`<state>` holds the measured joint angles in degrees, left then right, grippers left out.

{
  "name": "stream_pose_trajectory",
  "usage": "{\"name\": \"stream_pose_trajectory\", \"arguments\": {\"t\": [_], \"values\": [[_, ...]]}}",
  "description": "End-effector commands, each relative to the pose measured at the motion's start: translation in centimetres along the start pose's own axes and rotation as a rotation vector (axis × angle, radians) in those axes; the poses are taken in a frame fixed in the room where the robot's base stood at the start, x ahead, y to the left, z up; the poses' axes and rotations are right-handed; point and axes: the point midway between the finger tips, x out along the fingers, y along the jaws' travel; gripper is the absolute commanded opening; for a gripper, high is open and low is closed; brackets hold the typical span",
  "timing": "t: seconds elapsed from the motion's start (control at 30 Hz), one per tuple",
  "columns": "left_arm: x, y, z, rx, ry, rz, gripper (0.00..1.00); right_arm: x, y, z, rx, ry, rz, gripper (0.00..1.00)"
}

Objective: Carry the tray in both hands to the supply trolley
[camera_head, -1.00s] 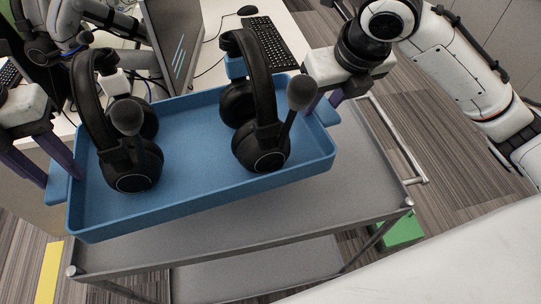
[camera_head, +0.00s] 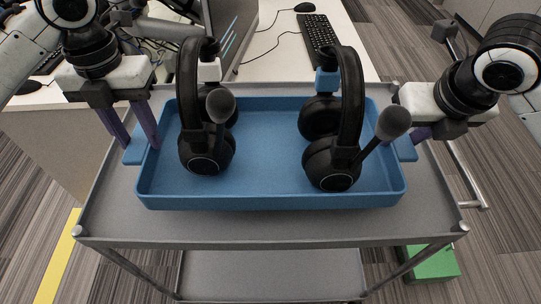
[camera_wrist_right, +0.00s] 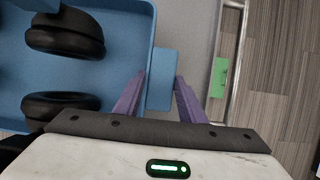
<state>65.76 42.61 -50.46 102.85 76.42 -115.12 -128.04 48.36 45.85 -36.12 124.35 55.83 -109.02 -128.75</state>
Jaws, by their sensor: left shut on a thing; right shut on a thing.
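The blue tray (camera_head: 270,201) is level over the top shelf of the grey supply trolley (camera_head: 300,232). I cannot tell whether it touches the shelf. Two black headsets with boom microphones stand in it, one on the left (camera_head: 190,110) and one on the right (camera_head: 349,110). My left gripper (camera_head: 137,142) is shut on the tray's left handle. My right gripper (camera_head: 408,140) is shut on the right handle. In the right wrist view the purple fingers of my right gripper (camera_wrist_right: 160,85) flank the blue handle tab.
A white desk (camera_head: 270,62) with a keyboard (camera_head: 320,37), a mouse (camera_head: 305,7) and a monitor (camera_head: 232,40) stands behind the trolley. A green box (camera_head: 433,263) is on the floor at the right. A yellow floor strip (camera_head: 58,258) lies at the left.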

Motion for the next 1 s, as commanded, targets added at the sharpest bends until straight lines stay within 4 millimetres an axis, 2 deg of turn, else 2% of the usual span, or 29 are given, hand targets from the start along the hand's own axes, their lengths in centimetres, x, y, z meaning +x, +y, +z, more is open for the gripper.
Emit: {"name": "stream_pose_trajectory", "arguments": {"t": [0.53, 1.0], "values": [[0.3, 0.0, 0.0, -0.001, -0.002, 0.0, 0.0, 0.3, -0.1, -0.1, 0.001, -0.003, -0.001, 0.0], [2.9, 0.0, 0.0, -0.001, -0.002, 0.0, 0.0, 2.7, -0.1, -1.0, 0.001, -0.003, -0.001, 0.0]]}}
